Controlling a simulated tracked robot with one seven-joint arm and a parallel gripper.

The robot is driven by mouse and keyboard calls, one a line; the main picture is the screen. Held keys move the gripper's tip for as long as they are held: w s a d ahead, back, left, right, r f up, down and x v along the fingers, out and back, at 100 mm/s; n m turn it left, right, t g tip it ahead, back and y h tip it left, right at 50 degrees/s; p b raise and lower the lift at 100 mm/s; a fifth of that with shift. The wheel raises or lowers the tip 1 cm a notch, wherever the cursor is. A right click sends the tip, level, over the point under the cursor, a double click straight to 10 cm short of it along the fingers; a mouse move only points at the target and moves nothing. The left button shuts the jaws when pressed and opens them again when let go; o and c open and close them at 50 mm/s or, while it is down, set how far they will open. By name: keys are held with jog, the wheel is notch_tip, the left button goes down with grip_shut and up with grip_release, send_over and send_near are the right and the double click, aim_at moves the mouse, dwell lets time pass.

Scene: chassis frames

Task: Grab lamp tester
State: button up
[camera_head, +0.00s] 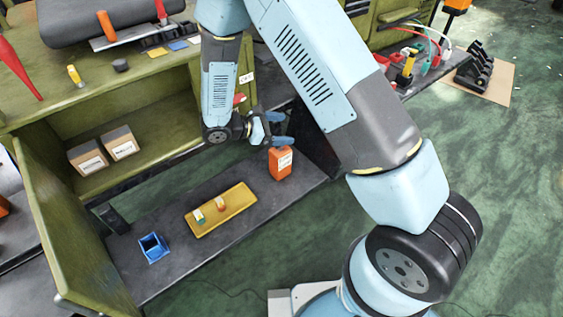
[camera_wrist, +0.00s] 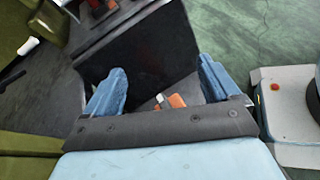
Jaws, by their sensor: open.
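An orange box with a white label (camera_head: 279,168), which I take to be the lamp tester, stands upright on the dark lower shelf near its right end. My gripper (camera_head: 284,130) is open just above and behind the box in the head view, its blue fingers apart. In the wrist view, the fingers of my gripper (camera_wrist: 160,70) are spread wide. A small part of the orange box (camera_wrist: 177,101) shows low between them, the rest hidden behind the gripper body. I see no contact between fingers and box.
A yellow tray (camera_head: 238,209) with small items and a blue open bin (camera_head: 153,248) stand left on the lower shelf. Two labelled boxes (camera_head: 121,143) sit inside the green cabinet. A dark upright panel (camera_head: 316,146) stands close right of the orange box.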

aim_at(272, 157)
jog(key=a+f+n+t, duration=0.1)
jog(key=a+f+n, duration=0.1)
jog(key=f, duration=0.2)
jog(key=s+a+f+n+t, duration=0.1)
jog(key=a+f+n+t, duration=0.1)
jog(key=f, duration=0.2)
jog(key=a+f+n+t, duration=0.1)
jog(key=a+f, duration=0.1)
jog(key=f, duration=0.2)
jog(key=shift+s+f+n+t, duration=0.25)
jog(key=shift+s+n+t, duration=0.15)
jog(key=shift+w+d+f, duration=0.25)
jog(key=shift+d, duration=0.15)
jog(key=shift+x, duration=3.25)
jog(key=shift+c, duration=0.3)
jog(key=c, duration=1.2)
